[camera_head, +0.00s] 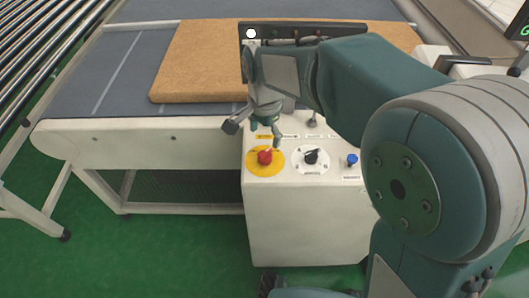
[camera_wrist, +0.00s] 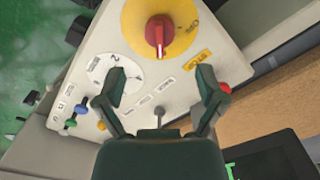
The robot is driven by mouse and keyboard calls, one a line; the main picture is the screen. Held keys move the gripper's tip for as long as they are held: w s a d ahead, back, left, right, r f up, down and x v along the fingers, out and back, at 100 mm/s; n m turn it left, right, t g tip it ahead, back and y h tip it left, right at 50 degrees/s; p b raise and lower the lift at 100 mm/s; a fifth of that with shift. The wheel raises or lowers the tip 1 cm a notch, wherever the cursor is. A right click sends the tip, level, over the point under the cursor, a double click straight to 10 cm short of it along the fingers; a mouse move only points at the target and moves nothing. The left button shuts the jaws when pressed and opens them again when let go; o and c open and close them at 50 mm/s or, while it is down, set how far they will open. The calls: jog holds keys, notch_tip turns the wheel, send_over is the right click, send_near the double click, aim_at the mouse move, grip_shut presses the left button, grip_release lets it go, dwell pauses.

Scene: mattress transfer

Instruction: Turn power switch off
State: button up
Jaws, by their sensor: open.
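A red rotary knob (camera_head: 265,157) on a yellow disc sits on the white control box (camera_head: 302,215). In the wrist view the red knob (camera_wrist: 158,34) shows a white mark on its grip, and small lettering on the disc is hard to read. A black knob (camera_head: 311,157) on a white disc is to its right. My gripper (camera_head: 254,135) is open and empty above the box's top, just behind the red knob. In the wrist view its fingers (camera_wrist: 166,92) are spread, apart from the red knob, and the left one covers part of the white disc (camera_wrist: 101,67).
A blue button (camera_head: 352,160) is right of the black knob. A small grey lever (camera_wrist: 159,113) stands on the panel between my fingers in the wrist view. A brown mattress (camera_head: 195,60) lies on the conveyor (camera_head: 85,80) behind. Green floor (camera_head: 190,245) is clear in front.

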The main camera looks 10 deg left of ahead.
aim_at(265, 152)
notch_tip(265, 152, down, 8)
jog(key=shift+r, duration=0.2)
jog(key=c, duration=1.2)
